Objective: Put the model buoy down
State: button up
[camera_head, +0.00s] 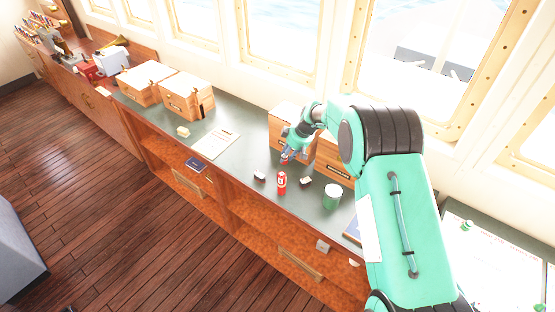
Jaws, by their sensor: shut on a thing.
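My gripper (288,156) points down over the dark green counter top (238,132), in front of the wooden boxes. It is shut on a small red thing, which I take to be the model buoy (284,160). The fingers hide most of it, and its shape is too small to make out. I cannot tell whether its underside touches the counter. A red can-like object with a white mark (282,183) stands upright just in front of the gripper.
Small dark items (259,176) (306,181) lie either side of the red can. A green-and-white tin (332,196) stands to the right. Wooden boxes (283,118) stand behind, near the windows. A paper sheet (216,142) lies left; bare counter lies between it and my gripper.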

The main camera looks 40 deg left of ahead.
aim_at(286, 163)
jog(key=shift+f, duration=1.65)
jog(key=shift+f, duration=0.1)
jog(key=shift+f, duration=1.75)
jog(key=shift+f, duration=0.15)
jog(key=o, duration=0.9)
jog(key=shift+c, duration=0.2)
jog(key=shift+r, duration=0.2)
jog(key=v, duration=1.2)
